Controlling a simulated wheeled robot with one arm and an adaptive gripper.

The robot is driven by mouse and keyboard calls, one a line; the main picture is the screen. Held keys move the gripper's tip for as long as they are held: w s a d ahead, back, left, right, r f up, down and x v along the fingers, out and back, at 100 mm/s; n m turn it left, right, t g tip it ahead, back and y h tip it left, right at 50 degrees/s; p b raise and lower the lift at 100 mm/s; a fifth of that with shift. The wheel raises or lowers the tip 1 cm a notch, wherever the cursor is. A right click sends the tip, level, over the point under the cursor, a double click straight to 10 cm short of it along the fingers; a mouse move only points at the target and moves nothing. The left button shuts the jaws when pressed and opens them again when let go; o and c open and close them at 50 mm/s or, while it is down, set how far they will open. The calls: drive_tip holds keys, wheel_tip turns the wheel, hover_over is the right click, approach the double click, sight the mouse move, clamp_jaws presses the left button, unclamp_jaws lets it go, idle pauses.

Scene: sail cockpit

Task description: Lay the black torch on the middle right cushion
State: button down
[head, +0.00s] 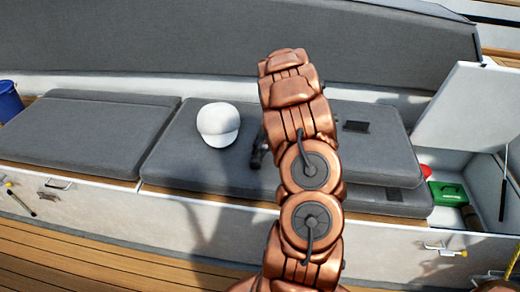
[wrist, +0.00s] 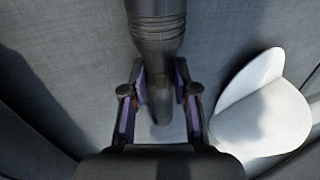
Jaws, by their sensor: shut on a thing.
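The black torch (wrist: 157,30) runs between the fingers of my gripper (wrist: 160,85) in the wrist view. My gripper is shut on it, close over grey cushion fabric; I cannot tell whether the torch touches it. In the head view my gripper (head: 257,152) is a small dark shape, mostly hidden behind my arm, over the cushion with the white cap (head: 217,125), just right of the cap. The grey cushion right of my arm (head: 375,150) lies on another cushion (head: 400,197). Its left part is hidden by my arm.
The white cap also shows close on the right in the wrist view (wrist: 262,115). A small black object (head: 356,126) lies on the upper right cushion. An open locker holds a green box (head: 450,193), under a raised white lid (head: 470,105). The left cushion (head: 85,130) is clear.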

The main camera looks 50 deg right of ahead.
drive_tip(key=c, duration=0.9)
unclamp_jaws()
drive_tip(key=v, duration=1.2)
drive_tip(key=s+a+r+n+g, duration=0.1)
drive_tip(key=s+a+r+n, duration=0.15)
drive_tip(key=a, duration=0.65)
drive_tip(key=s+a+r+n+g, duration=0.1)
drive_tip(key=s+a+r, duration=0.15)
drive_tip(key=a, duration=0.55)
drive_tip(key=s+a+r+n+g, duration=0.1)
drive_tip(key=a+r, duration=0.2)
drive_tip(key=a, duration=0.6)
drive_tip(key=s+a+n, duration=0.2)
drive_tip(key=s+a, duration=0.2)
drive_tip(key=s, duration=0.3)
drive_tip(key=s+a+n+g+h, duration=0.1)
drive_tip(key=s+a+n, duration=0.1)
drive_tip(key=s+a, duration=0.3)
drive_tip(key=s+a+n+g+h, duration=0.1)
drive_tip(key=s+a, duration=0.3)
drive_tip(key=s, duration=0.5)
drive_tip(key=shift+a+r+n+b, duration=0.2)
drive_tip(key=shift+a+n+b, duration=0.2)
drive_tip(key=shift+n, duration=0.45)
